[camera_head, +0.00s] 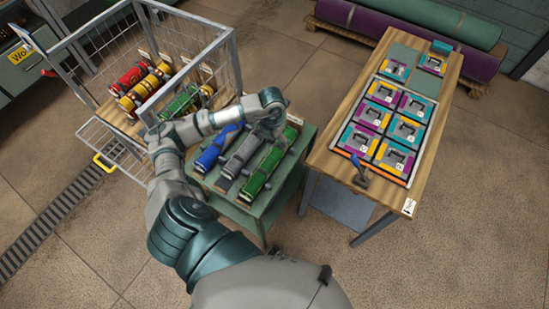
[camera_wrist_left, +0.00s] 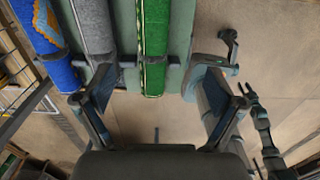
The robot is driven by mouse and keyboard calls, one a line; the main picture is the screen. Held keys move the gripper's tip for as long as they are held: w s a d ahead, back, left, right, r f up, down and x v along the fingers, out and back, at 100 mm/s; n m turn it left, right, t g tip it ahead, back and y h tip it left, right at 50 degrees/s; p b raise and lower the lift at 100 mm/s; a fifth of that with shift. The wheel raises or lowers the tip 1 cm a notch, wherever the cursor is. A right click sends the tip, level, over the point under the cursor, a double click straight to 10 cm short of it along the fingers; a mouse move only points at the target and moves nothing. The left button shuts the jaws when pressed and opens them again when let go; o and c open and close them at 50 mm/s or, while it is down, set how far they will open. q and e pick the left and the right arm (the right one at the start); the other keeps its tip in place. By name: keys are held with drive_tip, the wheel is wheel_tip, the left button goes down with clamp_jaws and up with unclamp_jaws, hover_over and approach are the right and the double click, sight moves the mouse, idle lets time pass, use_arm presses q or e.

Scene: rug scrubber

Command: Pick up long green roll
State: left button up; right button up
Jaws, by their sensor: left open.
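A long green roll (camera_head: 265,172) with a light-edged stripe lies on a small green table, right of a grey roll (camera_head: 243,150) and a blue roll (camera_head: 218,148). My left gripper (camera_head: 275,112) is above the far end of these rolls. In the left wrist view its two fingers (camera_wrist_left: 160,112) are wide apart and empty. The green roll (camera_wrist_left: 155,45) shows beyond them, between the fingers in the picture and not touched. A jointed dark part at the right of that view (camera_wrist_left: 262,125) looks like my right gripper; its jaw state is unclear.
Dark brackets hold the rolls on the green table (camera_head: 247,217). A wire cage cart (camera_head: 150,60) with red, yellow and green rolls stands left. A wooden workbench (camera_head: 333,175) with a colourful tile panel stands right. Large green and purple rolls (camera_head: 435,22) lie at the back.

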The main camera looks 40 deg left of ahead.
sight(271, 158)
use_arm(q)
drive_tip(key=f, duration=0.3)
drive_tip(key=a+f, duration=0.1)
drive_tip(key=f, duration=0.3)
drive_tip(key=a+f, duration=0.1)
drive_tip(key=f, duration=0.3)
drive_tip(key=shift+f, duration=0.15)
drive_tip(key=shift+d+f, duration=0.1)
drive_tip(key=shift+f, duration=0.3)
drive_tip(key=shift+d+f, duration=0.35)
drive_tip(key=shift+f, duration=0.1)
wheel_tip(271, 158, down, 4)
drive_tip(key=shift+w+r, duration=0.15)
drive_tip(key=shift+r, duration=0.1)
drive_tip(key=shift+f, duration=0.3)
drive_tip(key=shift+a+f, duration=0.1)
drive_tip(key=shift+a, duration=0.4)
drive_tip(key=c, duration=0.5)
drive_tip(key=shift+d, duration=0.25)
drive_tip(key=c, duration=0.8)
drive_tip(key=shift+w+d, duration=0.1)
drive_tip(key=shift+d, duration=0.05)
drive_tip(key=c, duration=0.4)
